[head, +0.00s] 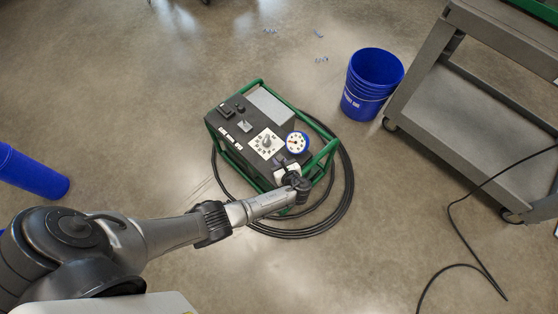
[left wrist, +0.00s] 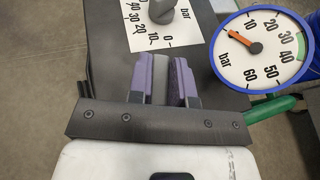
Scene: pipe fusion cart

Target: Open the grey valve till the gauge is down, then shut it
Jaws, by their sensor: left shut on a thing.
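My left gripper (head: 287,168) reaches the front right corner of the black and green pump unit (head: 232,122). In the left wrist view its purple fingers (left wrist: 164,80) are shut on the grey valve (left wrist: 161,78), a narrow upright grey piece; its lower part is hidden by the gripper. The gauge (head: 297,142) has a blue rim and white face. It also shows in the left wrist view (left wrist: 262,62), right of the fingers, with its orange needle pointing upper left, below the 10 mark near the low end. My right gripper is not in view.
A grey knob (head: 267,142) on a numbered white plate sits beside the gauge. A black hose (head: 347,185) coils around the unit. A blue bucket (head: 372,82) and a grey cart (head: 460,110) stand to the right. A blue cylinder (head: 30,172) is at left.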

